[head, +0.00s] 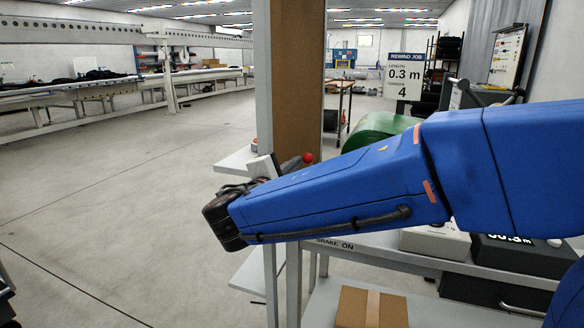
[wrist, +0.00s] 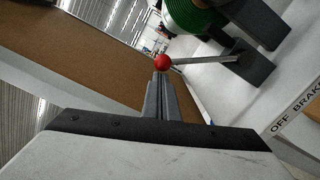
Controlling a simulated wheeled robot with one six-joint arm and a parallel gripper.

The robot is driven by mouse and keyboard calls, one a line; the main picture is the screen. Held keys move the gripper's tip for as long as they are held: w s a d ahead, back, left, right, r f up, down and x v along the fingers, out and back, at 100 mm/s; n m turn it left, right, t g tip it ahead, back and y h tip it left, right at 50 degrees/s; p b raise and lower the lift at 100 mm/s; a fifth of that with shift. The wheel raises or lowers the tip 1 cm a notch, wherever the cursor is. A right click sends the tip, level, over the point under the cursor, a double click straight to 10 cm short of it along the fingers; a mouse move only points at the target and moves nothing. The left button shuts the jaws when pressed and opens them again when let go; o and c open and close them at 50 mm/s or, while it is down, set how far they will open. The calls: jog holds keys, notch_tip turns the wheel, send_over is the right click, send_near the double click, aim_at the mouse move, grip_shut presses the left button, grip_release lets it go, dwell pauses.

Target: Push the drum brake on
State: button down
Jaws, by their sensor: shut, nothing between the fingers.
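The brake lever ends in a red ball knob (head: 308,158), which also shows in the wrist view (wrist: 163,62). Its metal rod (wrist: 205,60) runs right to a dark block beside the green drum (wrist: 190,14). In the head view the green drum (head: 378,130) is partly hidden behind my blue arm. My gripper (wrist: 160,76) is shut and empty, its fingertips right at the knob; whether they touch it I cannot tell. In the head view my gripper (head: 296,163) shows just left of the knob. The lever's rod is hidden there.
A bench edge carries a "BRAKE ON" label (head: 335,245); a brake label (wrist: 296,106) also shows in the wrist view. A brown panel (head: 296,70) stands behind my gripper. A cardboard box (head: 371,308) sits below. The floor at left is open.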

jog(key=s+d+r+m, duration=0.3)
jog(key=d+m, duration=0.3)
jog(key=d, duration=0.2)
jog(key=shift+r+m, duration=0.3)
jog(key=shift+r, duration=0.15)
jog(key=shift+d, duration=0.15)
dwell(0.4)
